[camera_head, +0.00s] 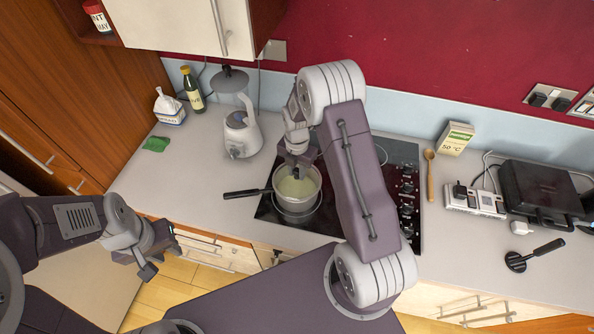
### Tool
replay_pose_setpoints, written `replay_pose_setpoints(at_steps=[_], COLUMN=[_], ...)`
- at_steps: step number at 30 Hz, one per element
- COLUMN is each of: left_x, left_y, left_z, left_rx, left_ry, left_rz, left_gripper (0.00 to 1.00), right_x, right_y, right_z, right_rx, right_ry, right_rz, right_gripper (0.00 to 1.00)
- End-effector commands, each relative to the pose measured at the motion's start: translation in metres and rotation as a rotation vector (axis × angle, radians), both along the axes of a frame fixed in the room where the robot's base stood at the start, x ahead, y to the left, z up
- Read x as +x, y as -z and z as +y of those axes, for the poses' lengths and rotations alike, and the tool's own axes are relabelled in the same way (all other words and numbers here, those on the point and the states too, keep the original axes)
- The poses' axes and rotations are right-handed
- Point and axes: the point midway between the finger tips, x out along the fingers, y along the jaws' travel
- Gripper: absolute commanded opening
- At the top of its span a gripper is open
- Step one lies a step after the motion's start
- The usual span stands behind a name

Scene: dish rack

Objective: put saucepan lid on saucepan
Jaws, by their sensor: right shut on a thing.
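The saucepan (297,209) is silver, with a black handle pointing left, and stands on the black hob. The saucepan lid (303,188) looks like clear glass with a pale rim, with a greenish tint showing through it. It is over the saucepan; I cannot tell whether it touches the pan's rim. My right gripper (297,172) is shut on the lid at its top, partly hidden by its own wrist. My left gripper (161,258) is open and empty, in front of the counter at the lower left, well apart from the pan.
The hob (268,211) is partly hidden behind my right arm. A grey appliance (242,132), a bottle (193,90) and a green sponge (155,144) are at the left. A wooden spoon (430,175), a box (455,138) and a black grill (540,188) are at the right.

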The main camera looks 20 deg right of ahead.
Motion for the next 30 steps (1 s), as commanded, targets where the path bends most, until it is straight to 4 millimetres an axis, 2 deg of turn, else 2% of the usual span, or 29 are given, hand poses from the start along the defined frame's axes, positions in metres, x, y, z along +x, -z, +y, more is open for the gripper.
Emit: replay_pose_setpoints(at_steps=[25,26,27,28,30], left_x=[0.000,0.000,0.000,0.000,0.000], left_y=[0.010,0.009,0.009,0.009,0.009], left_z=[0.000,0.000,0.000,0.000,0.000], left_rx=[0.000,0.000,0.000,0.000,0.000], left_ry=[0.000,0.000,0.000,0.000,0.000], left_rz=[0.000,0.000,0.000,0.000,0.000], left_gripper=[0.29,0.29,0.29,0.29,0.29], right_x=[0.000,0.000,0.000,0.000,0.000], right_y=[0.013,0.013,0.013,0.013,0.013], right_z=[0.000,0.000,0.000,0.000,0.000], right_rx=[0.000,0.000,0.001,0.000,0.000], right_ry=[0.000,0.000,0.000,0.000,0.000], right_rz=[0.000,0.000,-0.001,0.000,0.000], right_gripper=[0.00,0.26,0.37,0.46,0.49])
